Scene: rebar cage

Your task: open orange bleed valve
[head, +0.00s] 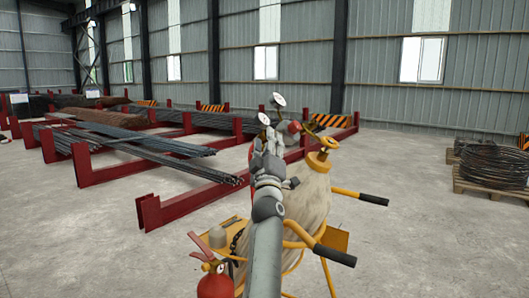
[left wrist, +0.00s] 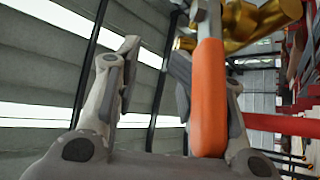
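The orange bleed valve shows in the left wrist view as a long orange lever (left wrist: 209,100) on a grey metal stem, beside brass fittings (left wrist: 245,25). My left gripper (left wrist: 155,55) is open there, with a clear gap between its fingers. The lever lies at the right finger and overlaps it in the picture; I cannot tell whether they touch. In the head view my left gripper (head: 269,145) is at the gauges and regulator above the cart, and it hides the lever. My right gripper is not in view.
Two round gauges (head: 278,99) stick up by the gripper. A yellow cart (head: 335,242) with black handles, a covered cylinder (head: 308,195) and a red fire extinguisher (head: 214,284) stand close in front. Red racks (head: 185,205) with rebar are behind.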

